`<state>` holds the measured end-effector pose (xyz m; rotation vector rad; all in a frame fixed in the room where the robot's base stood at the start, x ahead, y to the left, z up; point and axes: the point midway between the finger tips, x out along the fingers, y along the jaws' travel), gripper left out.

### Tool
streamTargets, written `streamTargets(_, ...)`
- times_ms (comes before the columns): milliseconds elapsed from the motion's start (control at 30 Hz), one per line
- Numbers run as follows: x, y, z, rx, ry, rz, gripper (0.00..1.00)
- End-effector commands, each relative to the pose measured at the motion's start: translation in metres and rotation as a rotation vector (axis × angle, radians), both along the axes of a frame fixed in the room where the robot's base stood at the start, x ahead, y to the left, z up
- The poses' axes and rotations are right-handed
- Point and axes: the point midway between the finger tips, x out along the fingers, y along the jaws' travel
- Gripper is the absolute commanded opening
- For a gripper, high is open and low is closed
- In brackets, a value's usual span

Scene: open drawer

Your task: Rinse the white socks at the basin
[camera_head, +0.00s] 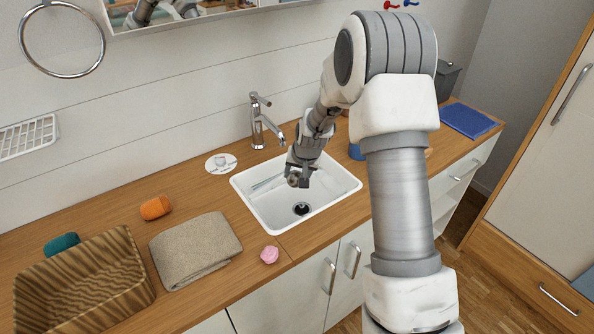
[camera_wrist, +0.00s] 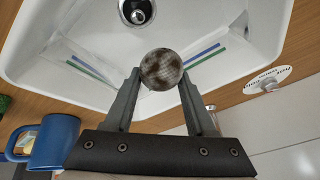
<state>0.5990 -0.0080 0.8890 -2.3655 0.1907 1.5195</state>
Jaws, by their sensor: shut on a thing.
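My gripper (camera_head: 299,178) is over the white basin (camera_head: 326,192), below and in front of the tap (camera_head: 258,122). In the wrist view its two fingers (camera_wrist: 160,73) are shut on a round, mottled grey-brown ball (camera_wrist: 161,69). I cannot tell whether this ball is the white socks rolled up and soiled. The ball hangs over the basin (camera_wrist: 215,25), apart from the drain (camera_wrist: 136,11). Pale shapes with blue and green stripes (camera_wrist: 90,68) show on the basin wall at both sides; I cannot tell what they are. No other white socks are clearly visible.
A blue mug (camera_wrist: 55,142) stands close to the basin. A blue cloth (camera_head: 467,120) lies far right.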

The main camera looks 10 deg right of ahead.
Motion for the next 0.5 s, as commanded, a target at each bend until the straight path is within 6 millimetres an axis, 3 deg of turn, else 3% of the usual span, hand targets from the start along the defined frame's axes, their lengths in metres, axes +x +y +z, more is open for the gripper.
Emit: streamTargets(500, 0.0, 0.0, -0.054, 0.0, 0.002, 0.0, 0.0)
